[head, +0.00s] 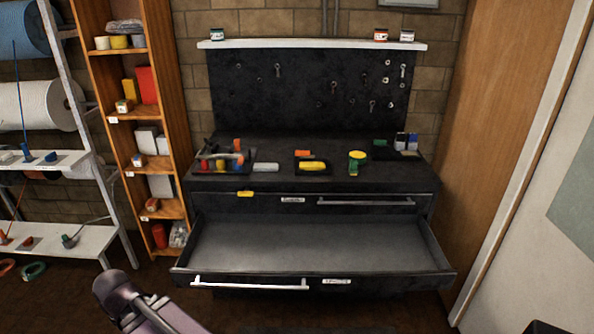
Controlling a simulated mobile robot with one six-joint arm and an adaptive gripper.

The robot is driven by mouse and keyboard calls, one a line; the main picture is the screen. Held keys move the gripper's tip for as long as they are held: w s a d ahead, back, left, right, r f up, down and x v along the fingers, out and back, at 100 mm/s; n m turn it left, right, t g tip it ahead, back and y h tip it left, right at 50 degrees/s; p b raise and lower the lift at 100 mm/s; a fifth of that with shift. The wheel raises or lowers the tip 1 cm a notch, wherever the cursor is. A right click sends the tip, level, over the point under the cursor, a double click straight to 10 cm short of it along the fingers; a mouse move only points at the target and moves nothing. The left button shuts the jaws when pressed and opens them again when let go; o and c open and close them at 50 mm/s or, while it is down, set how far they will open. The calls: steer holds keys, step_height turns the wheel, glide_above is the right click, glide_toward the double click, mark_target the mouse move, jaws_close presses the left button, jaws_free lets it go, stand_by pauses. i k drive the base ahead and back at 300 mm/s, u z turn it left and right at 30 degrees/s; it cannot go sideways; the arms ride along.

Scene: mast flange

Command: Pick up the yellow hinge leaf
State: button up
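Several yellow things show in the head view, all small, and I cannot tell for sure which is the hinge leaf. A small flat yellow piece (245,193) is at the bench's front edge, above the open drawer. A longer yellow piece (313,166) lies in a small dark tray in the middle of the bench top. A round yellow piece (357,155) sits right of that tray with green below it. Part of my arm shows at the bottom left, apart from the bench. My gripper's fingers are not visible.
The black workbench (280,183) has a wide open drawer (310,245) jutting forward; it looks empty. A cluttered dark tray (240,169) stands at the bench's left. An orange shelf (120,85) and a white rack (92,160) stand left, a wooden panel (480,130) right.

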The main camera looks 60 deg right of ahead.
mark_target(317, 166)
steer(key=u, duration=0.2)
steer(key=k, duration=1)
steer(key=z, duration=2.2)
steer(key=i, duration=0.45)
steer(key=u, duration=0.25)
